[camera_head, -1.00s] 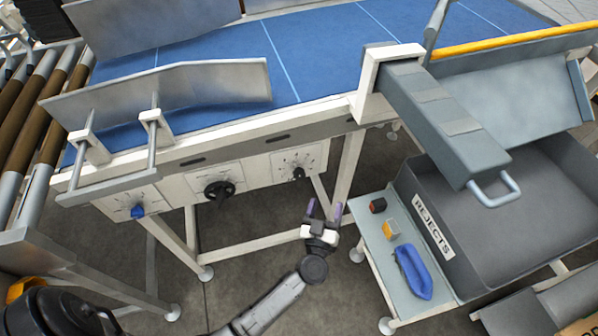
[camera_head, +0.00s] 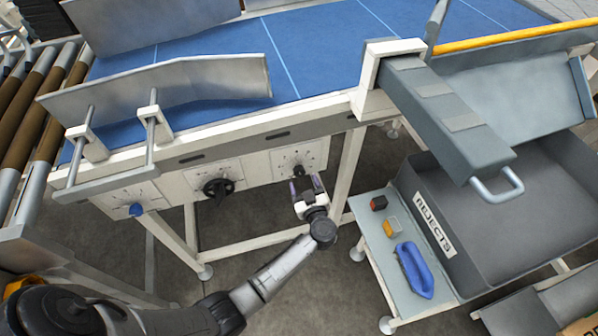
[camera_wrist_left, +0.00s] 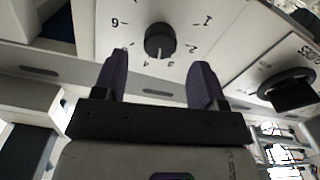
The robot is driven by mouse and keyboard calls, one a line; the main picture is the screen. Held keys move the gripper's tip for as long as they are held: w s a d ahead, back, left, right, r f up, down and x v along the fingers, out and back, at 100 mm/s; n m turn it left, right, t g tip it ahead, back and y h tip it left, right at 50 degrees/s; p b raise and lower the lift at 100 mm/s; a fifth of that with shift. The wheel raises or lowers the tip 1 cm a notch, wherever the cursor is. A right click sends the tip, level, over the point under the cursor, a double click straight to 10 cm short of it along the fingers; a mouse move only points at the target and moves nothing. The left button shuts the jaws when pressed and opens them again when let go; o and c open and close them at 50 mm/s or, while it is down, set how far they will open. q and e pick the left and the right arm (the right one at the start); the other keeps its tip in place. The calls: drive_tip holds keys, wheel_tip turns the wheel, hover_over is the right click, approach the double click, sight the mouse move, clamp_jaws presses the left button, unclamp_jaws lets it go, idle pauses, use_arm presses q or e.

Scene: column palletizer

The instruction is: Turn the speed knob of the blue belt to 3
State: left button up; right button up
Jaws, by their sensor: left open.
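The blue belt (camera_head: 210,53) runs across the top of the head view. A small round black knob (camera_head: 298,170) sits on the right white panel of its frame. In the left wrist view the knob (camera_wrist_left: 160,40) has numbers around it and a pale pointer mark towards the picture's bottom; the exact number is unclear. My left gripper (camera_head: 306,184) is open and empty, just below this knob in the head view. In the left wrist view the purple fingers (camera_wrist_left: 160,66) stand either side of the knob's line, seemingly short of it. My right gripper is not in view.
A larger black rotary handle (camera_head: 218,188) and a blue knob (camera_head: 136,210) are on panels further left. A side shelf (camera_head: 372,235) with small blocks and a blue item (camera_head: 413,270) stands right, beside the grey rejects bin (camera_head: 428,222). A table leg (camera_head: 347,178) is close right of my gripper.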

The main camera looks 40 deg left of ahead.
sight(300, 174)
use_arm(q)
drive_tip(key=shift+b+x, duration=0.55)
drive_tip(key=shift+x, duration=2.4)
drive_tip(key=shift+c, duration=0.5)
drive_tip(key=c, duration=0.8)
drive_tip(key=shift+r+n+p, duration=0.15)
drive_tip(key=shift+n+p, duration=0.65)
drive_tip(key=shift+p, duration=0.1)
drive_tip(key=shift+c, duration=0.2)
drive_tip(key=shift+n+p, duration=0.4)
drive_tip(key=shift+n, duration=1.3)
drive_tip(key=o, duration=0.9)
drive_tip(key=shift+o, duration=0.2)
drive_tip(key=shift+s, duration=0.1)
